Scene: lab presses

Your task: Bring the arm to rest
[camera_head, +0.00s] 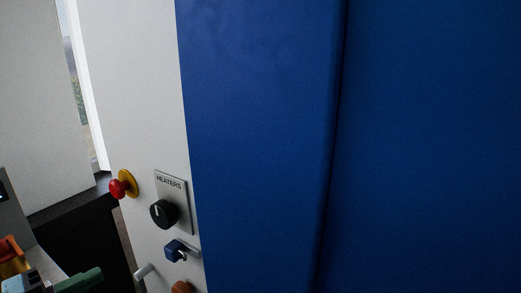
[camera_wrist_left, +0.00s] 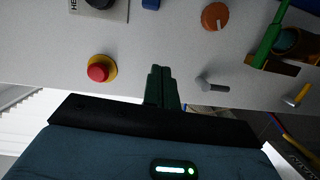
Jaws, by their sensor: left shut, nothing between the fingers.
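My left gripper (camera_head: 97,272) shows at the lower left of the head view, its green fingers together and empty. In the left wrist view, the same gripper (camera_wrist_left: 160,70) has its two green fingers closed side by side in front of a pale control panel (camera_wrist_left: 170,35). The fingertips overlap the panel in that picture; the gap to it is hard to judge. Nothing is held. My right gripper is in neither view.
The panel carries a red button on a yellow base (camera_head: 118,188), a black HEATERS knob (camera_head: 163,213), a blue switch (camera_head: 174,250), an orange knob (camera_wrist_left: 215,16) and a grey lever (camera_wrist_left: 212,85). A green handle (camera_wrist_left: 268,38) sits farther right. A large blue surface (camera_head: 265,140) fills the head view's right.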

